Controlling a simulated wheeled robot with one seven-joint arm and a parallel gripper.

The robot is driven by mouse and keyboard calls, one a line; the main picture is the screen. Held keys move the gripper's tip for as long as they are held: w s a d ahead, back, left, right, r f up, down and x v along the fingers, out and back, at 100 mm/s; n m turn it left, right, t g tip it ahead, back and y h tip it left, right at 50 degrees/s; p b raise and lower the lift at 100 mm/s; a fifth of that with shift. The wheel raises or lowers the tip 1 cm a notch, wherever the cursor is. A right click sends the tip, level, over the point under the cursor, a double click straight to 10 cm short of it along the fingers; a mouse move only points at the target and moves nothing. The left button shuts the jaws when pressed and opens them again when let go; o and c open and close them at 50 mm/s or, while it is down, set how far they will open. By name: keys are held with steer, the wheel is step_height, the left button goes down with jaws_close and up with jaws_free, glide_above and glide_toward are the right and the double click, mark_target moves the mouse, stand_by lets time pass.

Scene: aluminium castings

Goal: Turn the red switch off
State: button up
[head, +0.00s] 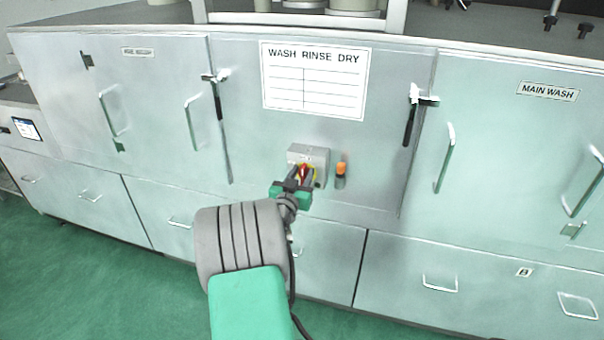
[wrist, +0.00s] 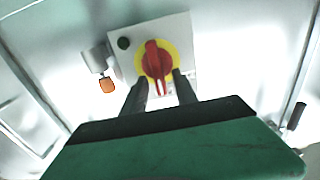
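The red switch (head: 304,169) is a rotary knob on a yellow disc, mounted on a grey box (head: 318,154) on the machine's front panel. In the wrist view the red switch (wrist: 154,60) shows clearly, its handle bar nearly upright in the picture. My gripper (head: 301,175) is in front of the box. In the wrist view my gripper (wrist: 159,78) has its two dark fingers apart, one on each side of the handle's lower end, with gaps visible. I cannot tell how deep the fingertips reach around the handle.
An orange-tipped fitting (head: 341,170) sits just right of the box; it shows at left in the wrist view (wrist: 107,86). A white sign (head: 314,80) is above. Door latches (head: 411,112) and handles (head: 445,158) stick out from the panels.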

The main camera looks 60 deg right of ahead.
jaws_close()
steer(key=shift+w+n, duration=0.1)
steer(key=shift+n, duration=0.3)
stand_by(0.4)
steer(key=n+b, duration=0.1)
steer(key=n, duration=0.1)
steer(key=n+b, duration=0.1)
steer(key=n, duration=0.1)
steer(key=w+n+b, duration=0.1)
steer(key=n, duration=0.1)
steer(key=shift+a+f, duration=0.1)
steer(key=shift+f, duration=0.15)
steer(key=shift+w+f+n+p, duration=0.15)
steer(key=shift+f+n, duration=0.1)
steer(key=shift+n, duration=1.6)
steer(key=shift+w+f+n+p, duration=0.15)
steer(key=shift+w+f+n, duration=0.1)
steer(key=shift+n, duration=1.65)
steer(key=shift+w+f+n+p, duration=0.15)
steer(key=shift+f+n, duration=0.1)
steer(key=shift+n, duration=1.6)
jaws_free()
